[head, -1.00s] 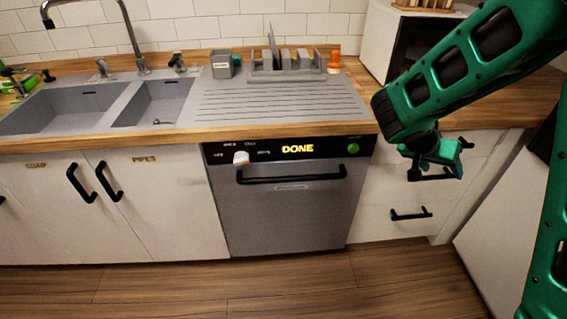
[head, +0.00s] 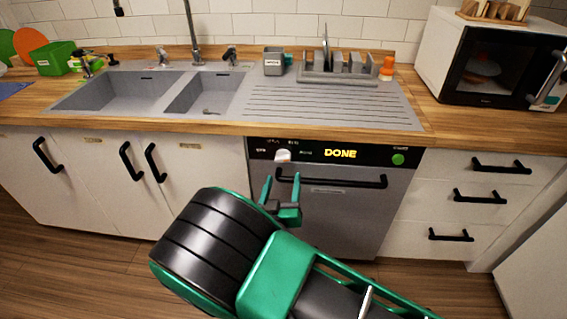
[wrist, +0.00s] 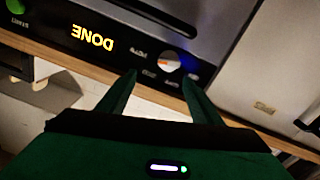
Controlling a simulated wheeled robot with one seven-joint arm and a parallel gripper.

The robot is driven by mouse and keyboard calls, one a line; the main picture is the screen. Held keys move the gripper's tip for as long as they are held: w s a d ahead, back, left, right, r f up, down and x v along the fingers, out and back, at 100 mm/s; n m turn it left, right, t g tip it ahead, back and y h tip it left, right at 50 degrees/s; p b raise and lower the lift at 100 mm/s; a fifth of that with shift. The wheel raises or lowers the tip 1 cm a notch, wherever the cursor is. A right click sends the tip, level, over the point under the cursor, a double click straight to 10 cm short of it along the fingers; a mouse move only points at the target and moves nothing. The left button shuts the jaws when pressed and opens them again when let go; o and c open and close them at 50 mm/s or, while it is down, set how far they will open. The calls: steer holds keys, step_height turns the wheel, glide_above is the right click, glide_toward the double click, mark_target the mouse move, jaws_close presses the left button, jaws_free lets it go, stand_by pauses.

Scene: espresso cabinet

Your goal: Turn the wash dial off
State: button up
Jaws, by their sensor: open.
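The wash dial (head: 283,156) is a round white knob on the dishwasher's black control panel (head: 320,153), left of the lit word DONE. In the wrist view the dial (wrist: 169,61) shows upside down with an orange mark on its face. My gripper (head: 281,180) is open and empty just below and in front of the dial in the head view. In the wrist view my gripper's two fingers (wrist: 158,78) point at the panel, with the dial a little beyond the gap between the tips. No contact with the dial shows.
The black dishwasher handle (head: 345,182) runs across the door just below the panel, close to my fingers. A green button (head: 398,159) sits at the panel's right end. The wooden counter edge (head: 330,131) is above the panel.

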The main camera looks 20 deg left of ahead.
mark_target(282, 159)
steer(key=shift+n+y, duration=0.3)
steer(key=shift+y, duration=0.2)
steer(key=x, duration=0.3)
steer(key=a+x, duration=0.1)
steer(key=x, duration=0.6)
steer(key=shift+s+a+f, duration=0.15)
steer(key=shift+s+f, duration=0.05)
steer(key=shift+f, duration=0.05)
steer(key=shift+c, duration=0.3)
steer(key=c, duration=1)
